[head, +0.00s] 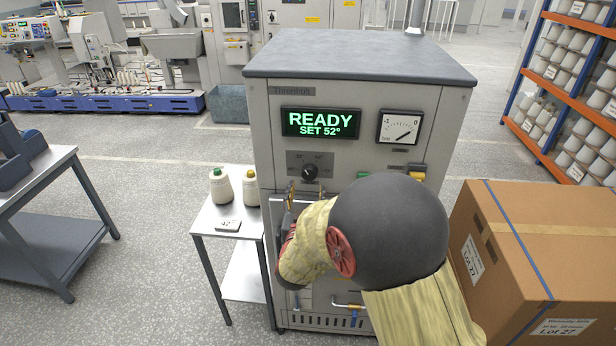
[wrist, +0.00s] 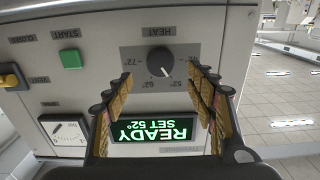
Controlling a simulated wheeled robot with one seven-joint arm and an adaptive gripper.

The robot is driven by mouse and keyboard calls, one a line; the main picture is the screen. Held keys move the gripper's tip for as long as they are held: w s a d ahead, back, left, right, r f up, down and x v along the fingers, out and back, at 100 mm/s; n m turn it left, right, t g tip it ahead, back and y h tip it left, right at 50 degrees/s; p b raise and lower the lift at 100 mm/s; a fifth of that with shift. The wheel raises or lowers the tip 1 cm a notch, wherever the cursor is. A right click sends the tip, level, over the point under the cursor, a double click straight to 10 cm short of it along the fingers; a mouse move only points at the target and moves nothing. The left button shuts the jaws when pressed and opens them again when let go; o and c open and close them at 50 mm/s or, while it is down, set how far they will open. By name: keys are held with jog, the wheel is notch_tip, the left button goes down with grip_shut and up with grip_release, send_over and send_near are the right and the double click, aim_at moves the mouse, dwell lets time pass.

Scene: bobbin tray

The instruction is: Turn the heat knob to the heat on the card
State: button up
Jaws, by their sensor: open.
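The dark round heat knob (head: 310,172) sits on a grey plate on the front of the grey machine (head: 355,110). The green display (head: 320,122) reads READY, SET 52°. A small card (head: 229,225) lies on the side table; its digits are too small to read surely. My gripper (head: 306,191) is open and empty just below the knob; in the wrist view its fingertips (wrist: 163,78) stand apart, framing the knob.
A dial gauge (head: 399,127) and a yellow switch (head: 417,173) are right of the knob. A large carton (head: 535,240) stands at the right. A green START button (wrist: 71,59) shows.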

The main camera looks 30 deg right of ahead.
aim_at(309, 176)
jog(key=x, duration=0.7)
jog(key=shift+w+d, duration=0.15)
jog(key=shift+w, duration=0.15)
jog(key=c, duration=1.1)
jog(key=shift+c, duration=0.3)
